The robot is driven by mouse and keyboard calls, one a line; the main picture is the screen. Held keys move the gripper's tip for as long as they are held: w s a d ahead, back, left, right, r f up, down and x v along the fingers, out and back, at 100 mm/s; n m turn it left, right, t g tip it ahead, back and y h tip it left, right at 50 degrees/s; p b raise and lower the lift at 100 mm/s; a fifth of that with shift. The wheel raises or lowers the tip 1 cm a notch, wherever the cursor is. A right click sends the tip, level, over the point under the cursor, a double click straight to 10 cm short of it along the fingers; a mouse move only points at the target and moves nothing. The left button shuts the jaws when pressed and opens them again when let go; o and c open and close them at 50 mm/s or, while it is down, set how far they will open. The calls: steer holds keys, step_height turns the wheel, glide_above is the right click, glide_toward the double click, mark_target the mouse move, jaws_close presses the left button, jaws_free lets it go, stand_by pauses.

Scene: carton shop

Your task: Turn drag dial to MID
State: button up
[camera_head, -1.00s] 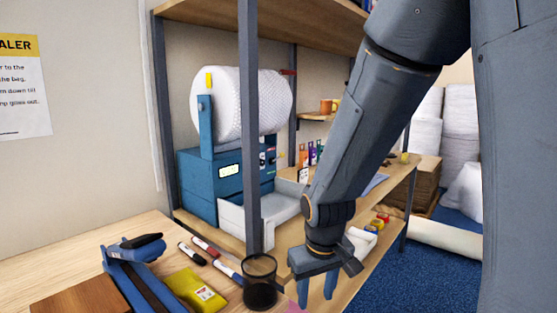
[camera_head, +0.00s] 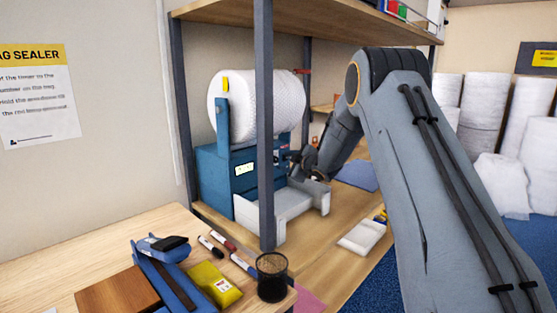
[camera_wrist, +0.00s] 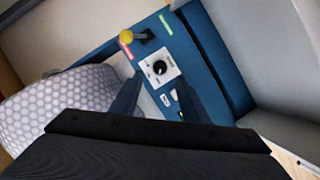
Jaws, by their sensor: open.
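The drag dial is most likely the black knob on a white plate (camera_wrist: 159,68), on the blue machine's panel in the wrist view. Its setting is too small to read. The blue machine (camera_head: 212,172) stands on the shelf in the head view, with a bubble-wrap roll (camera_head: 240,105) above it. My gripper (camera_wrist: 157,98) is open, its two dark fingers pointing toward the panel on either side of the area just below the dial. I cannot tell whether they touch anything. In the head view my gripper is small and partly hidden at the machine's right side.
A yellow-knobbed lever (camera_wrist: 127,37) sits beside the dial, with a lit green strip (camera_wrist: 166,25) near it. A white tray (camera_head: 290,205) is in front of the machine. A grey shelf post (camera_head: 264,130) stands in front. A mesh cup (camera_head: 272,277) and blue sealer (camera_head: 165,275) are on the table.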

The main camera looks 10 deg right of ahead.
mark_target(276, 160)
steer(key=shift+p+x, duration=0.9)
steer(key=shift+x, duration=2.4)
steer(key=c, duration=1.1)
